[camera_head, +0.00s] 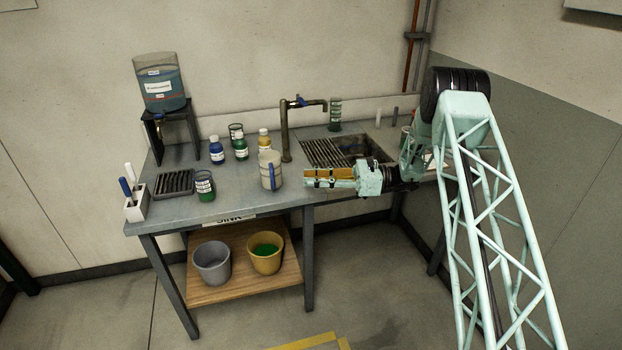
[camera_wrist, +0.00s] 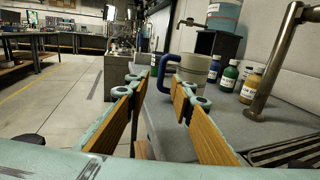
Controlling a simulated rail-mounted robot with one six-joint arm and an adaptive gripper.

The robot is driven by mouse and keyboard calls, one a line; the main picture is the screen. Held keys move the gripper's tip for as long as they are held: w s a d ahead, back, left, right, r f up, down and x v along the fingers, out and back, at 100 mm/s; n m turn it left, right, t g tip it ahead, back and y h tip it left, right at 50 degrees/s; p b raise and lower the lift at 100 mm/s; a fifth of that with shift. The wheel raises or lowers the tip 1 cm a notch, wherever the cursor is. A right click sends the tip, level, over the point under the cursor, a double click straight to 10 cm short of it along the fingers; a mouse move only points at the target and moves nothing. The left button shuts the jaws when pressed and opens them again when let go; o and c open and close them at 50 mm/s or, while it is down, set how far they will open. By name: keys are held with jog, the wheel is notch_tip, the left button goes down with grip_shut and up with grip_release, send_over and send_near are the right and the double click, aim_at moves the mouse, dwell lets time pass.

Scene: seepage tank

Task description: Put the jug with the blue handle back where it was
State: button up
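The pale jug (camera_head: 265,158) with the blue handle (camera_head: 272,176) stands upright on the grey bench, left of the sink. Its handle faces the front edge. My gripper (camera_head: 306,179) is to the right of the jug, level with it, with a gap between. In the wrist view the jug (camera_wrist: 194,68) is ahead of the fingers, its blue handle (camera_wrist: 163,72) on its left side. The two wood-faced fingers (camera_wrist: 157,92) are spread apart and nothing is between them. The right finger hides part of the jug's lower body.
A tap (camera_head: 286,130) rises behind the jug beside the grated sink (camera_head: 340,152). Several bottles, including a blue one (camera_head: 217,150), stand further left. A green jar (camera_head: 205,187) and black rack (camera_head: 174,184) are at the left front. Two buckets sit on the lower shelf (camera_head: 243,285).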

jog(key=shift+r, duration=0.1)
dwell(0.5)
jog(key=s+a+r+n+g+h, duration=0.3)
jog(key=s+r+n+h, duration=0.55)
jog(key=s+r, duration=1.75)
jog(key=s+d+r+n+t+h, duration=0.1)
jog(key=s+d, duration=0.4)
jog(key=s, duration=0.8)
jog(key=s+d+r+n+t+h, duration=0.2)
jog(key=s+d+n+h, duration=0.3)
jog(key=s, duration=0.7)
jog(key=s+d+r+n+t+h, duration=0.1)
jog(key=s+d, duration=0.5)
jog(key=s, duration=0.7)
jog(key=shift+s+d+r+n+t+h, duration=0.15)
jog(key=shift+s+r+n+t+h, duration=0.2)
jog(key=shift+n+t+h, duration=0.8)
jog(key=shift+w+n+g, duration=0.1)
jog(key=shift+n+g, duration=0.25)
jog(key=shift+n, duration=0.15)
